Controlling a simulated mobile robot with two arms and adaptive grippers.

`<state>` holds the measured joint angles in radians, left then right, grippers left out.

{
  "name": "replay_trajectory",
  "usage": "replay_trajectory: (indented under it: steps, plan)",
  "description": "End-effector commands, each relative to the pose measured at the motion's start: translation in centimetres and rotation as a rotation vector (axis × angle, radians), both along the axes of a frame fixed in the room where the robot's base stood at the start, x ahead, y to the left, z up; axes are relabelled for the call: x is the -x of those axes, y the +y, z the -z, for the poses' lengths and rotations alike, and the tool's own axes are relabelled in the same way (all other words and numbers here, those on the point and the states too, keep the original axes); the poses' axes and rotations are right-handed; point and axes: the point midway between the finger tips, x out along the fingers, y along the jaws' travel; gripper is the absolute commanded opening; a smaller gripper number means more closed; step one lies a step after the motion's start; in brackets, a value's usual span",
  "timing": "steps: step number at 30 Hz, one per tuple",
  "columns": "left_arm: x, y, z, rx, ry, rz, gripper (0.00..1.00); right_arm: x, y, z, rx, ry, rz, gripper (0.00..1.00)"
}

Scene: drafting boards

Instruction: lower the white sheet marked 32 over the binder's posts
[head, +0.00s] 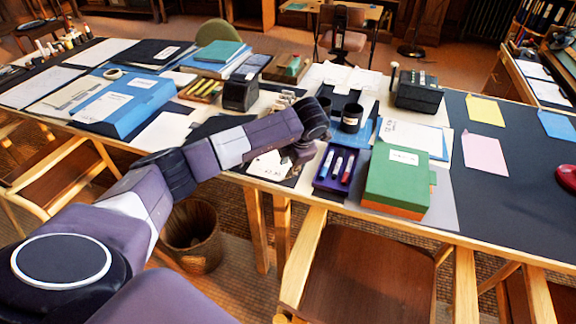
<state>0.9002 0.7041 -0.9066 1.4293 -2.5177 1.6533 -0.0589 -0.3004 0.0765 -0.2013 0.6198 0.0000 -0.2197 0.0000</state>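A white sheet (268,166) with small dark marks lies or hangs at the table's front edge, just below my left gripper (297,157). The marks are too small to read as 32. My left gripper points down at the sheet's right side, and its arm hides part of the area behind. I cannot tell whether its fingers are open or shut, or whether they touch the sheet. Binder posts cannot be made out; a dark flat item (213,127) lies behind the arm, partly hidden. My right gripper is not in view.
Right of the gripper stand a purple tray (322,185) with several markers, a green box (397,178) and a black cup (351,118). Blue folders (125,105) lie at left. The dark board at right has free room around a pink sheet (485,154).

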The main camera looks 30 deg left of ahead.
Motion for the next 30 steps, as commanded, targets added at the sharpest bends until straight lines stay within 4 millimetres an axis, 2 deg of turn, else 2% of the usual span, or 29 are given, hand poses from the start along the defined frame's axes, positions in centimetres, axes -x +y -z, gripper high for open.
replay_trajectory:
  steps: [8, 11, 21, 25, 30]
  plan:
    - [0.0, -0.2, -0.4, 0.0, -0.002, 0.001, 0.25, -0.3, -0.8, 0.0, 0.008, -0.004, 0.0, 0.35]
    - [0.2, -0.6, -1.6, 0.001, -0.004, 0.002, 0.25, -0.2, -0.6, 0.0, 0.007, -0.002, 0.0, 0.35]
    - [1.7, -3.1, -8.0, 0.001, -0.005, 0.002, 0.25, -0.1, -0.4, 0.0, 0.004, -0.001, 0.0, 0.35]
    - [2.2, -3.8, -9.8, 0.001, -0.003, 0.001, 0.25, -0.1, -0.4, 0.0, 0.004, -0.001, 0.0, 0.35]
    - [2.5, -4.2, -10.8, -0.001, -0.001, 0.0, 0.25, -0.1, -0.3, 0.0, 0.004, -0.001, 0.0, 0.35]
